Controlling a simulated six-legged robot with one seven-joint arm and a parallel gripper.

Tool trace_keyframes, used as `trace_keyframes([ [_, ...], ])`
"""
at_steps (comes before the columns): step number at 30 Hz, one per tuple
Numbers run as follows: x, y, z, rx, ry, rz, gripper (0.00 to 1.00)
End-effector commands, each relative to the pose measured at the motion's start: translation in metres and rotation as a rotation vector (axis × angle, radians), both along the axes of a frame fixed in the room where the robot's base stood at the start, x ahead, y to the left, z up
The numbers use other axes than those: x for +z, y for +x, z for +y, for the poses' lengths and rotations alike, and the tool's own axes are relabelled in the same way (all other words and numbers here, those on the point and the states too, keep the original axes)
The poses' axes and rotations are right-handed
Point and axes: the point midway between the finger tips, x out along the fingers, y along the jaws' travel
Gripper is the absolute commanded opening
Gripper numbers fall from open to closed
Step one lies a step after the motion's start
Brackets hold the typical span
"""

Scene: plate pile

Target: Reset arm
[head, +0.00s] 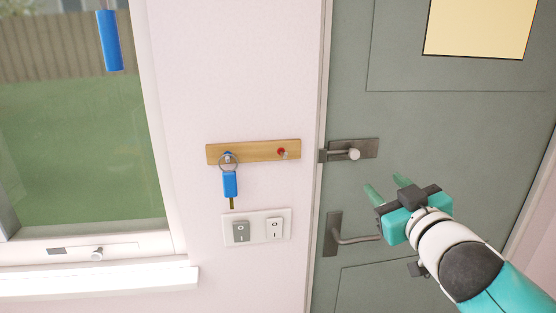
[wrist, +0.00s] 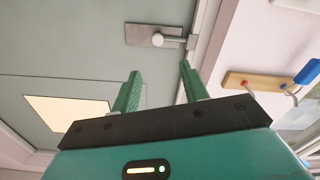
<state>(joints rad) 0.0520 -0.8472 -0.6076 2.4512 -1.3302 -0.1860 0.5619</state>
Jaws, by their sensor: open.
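My gripper (head: 387,188) is at the right in the head view, in front of the grey-green door (head: 410,110). Its two green fingers are apart with nothing between them. They also show in the wrist view (wrist: 158,85), pointing toward the door and its frame. The metal latch with a round knob (head: 354,153) is above and left of the fingers in the head view. It also shows in the wrist view (wrist: 158,38). The dark lever handle (head: 336,235) is left of and below my gripper, its end close to the gripper body; I cannot tell whether they touch.
A wooden key rack (head: 253,152) hangs on the pink wall, with a blue-tagged key (head: 230,184) on its left hook. A double switch plate (head: 257,228) is below. A window (head: 80,140) with a white sill is at the left. A cream panel (head: 480,27) is on the door.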

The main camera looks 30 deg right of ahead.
Motion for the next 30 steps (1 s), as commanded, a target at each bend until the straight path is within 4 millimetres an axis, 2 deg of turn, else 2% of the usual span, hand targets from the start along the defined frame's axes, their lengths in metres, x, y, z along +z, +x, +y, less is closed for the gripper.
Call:
trace_keyframes([
  [8,-0.005,0.007,0.007,-0.030,0.029,0.034,0.44],
  [11,-0.017,0.016,0.020,-0.074,0.082,0.104,0.44],
  [13,-0.032,0.022,0.036,-0.100,0.132,0.185,0.44],
  [17,-0.070,0.027,0.079,-0.116,0.225,0.376,0.44],
  [19,-0.092,0.024,0.108,-0.102,0.274,0.497,0.44],
  [24,-0.143,0.004,0.188,-0.018,0.370,0.799,0.44],
  [27,-0.162,-0.011,0.224,0.040,0.405,0.930,0.44],
  [30,-0.170,-0.021,0.243,0.076,0.423,1.002,0.44],
])
